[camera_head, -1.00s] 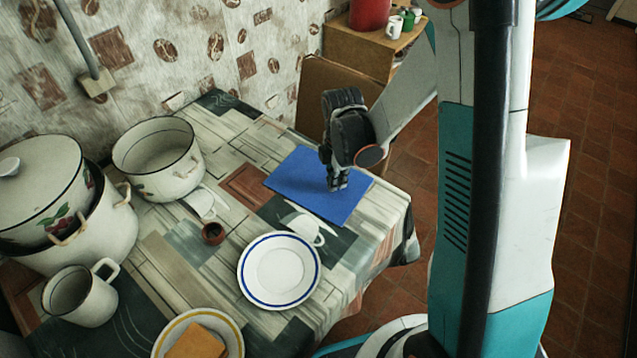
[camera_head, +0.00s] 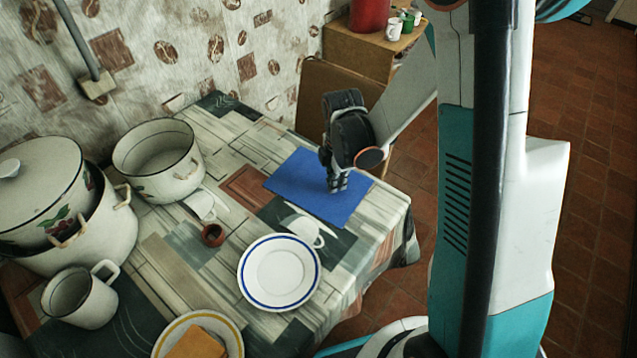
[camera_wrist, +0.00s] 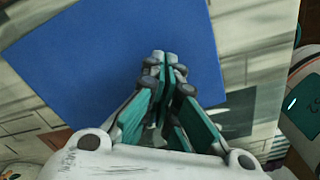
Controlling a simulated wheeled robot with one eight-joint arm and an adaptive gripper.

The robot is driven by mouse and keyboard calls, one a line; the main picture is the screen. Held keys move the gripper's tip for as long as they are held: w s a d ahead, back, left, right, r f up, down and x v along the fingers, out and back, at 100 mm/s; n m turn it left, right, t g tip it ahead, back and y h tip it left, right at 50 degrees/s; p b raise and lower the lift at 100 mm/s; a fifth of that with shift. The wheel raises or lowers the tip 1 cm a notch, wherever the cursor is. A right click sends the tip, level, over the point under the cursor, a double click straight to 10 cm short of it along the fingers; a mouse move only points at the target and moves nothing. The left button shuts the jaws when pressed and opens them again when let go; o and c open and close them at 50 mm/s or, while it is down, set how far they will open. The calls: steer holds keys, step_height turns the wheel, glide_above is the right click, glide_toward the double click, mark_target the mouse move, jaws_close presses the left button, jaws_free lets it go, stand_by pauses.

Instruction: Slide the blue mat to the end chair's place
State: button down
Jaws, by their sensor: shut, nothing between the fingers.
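The blue mat (camera_head: 300,184) lies flat on the table near its far right edge, by the end chair (camera_head: 330,88). My gripper (camera_head: 338,188) points down over the right part of the mat, its fingers shut and empty. In the wrist view the fingertips (camera_wrist: 166,58) are together over the blue mat (camera_wrist: 90,60), at or very close to its surface; I cannot tell whether they touch. The arm hides a small part of the mat and part of the chair, whose brown back stands beyond the table's far edge.
A white plate with a blue rim (camera_head: 279,272) stands in front of the mat. An open enamel pot (camera_head: 160,160), a larger lidded pot (camera_head: 45,190) and a mug (camera_head: 80,297) fill the left. A yellow-rimmed plate (camera_head: 232,340) sits at the front.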

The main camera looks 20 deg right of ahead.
mark_target(299, 172)
steer(key=shift+f+b, duration=0.7)
steer(key=shift+f, duration=0.25)
stand_by(0.3)
steer(key=shift+w+a+r, duration=0.1)
steer(key=shift+w+a, duration=0.9)
steer(key=shift+w, duration=0.3)
steer(key=shift+w+a, duration=1)
steer(key=shift+w, duration=0.25)
steer(key=shift+w+a, duration=1)
steer(key=shift+w, duration=0.3)
steer(key=shift+w+a, duration=1)
steer(key=shift+w, duration=0.25)
steer(key=shift+r+p, duration=1.9)
steer(key=shift+r, duration=1.5)
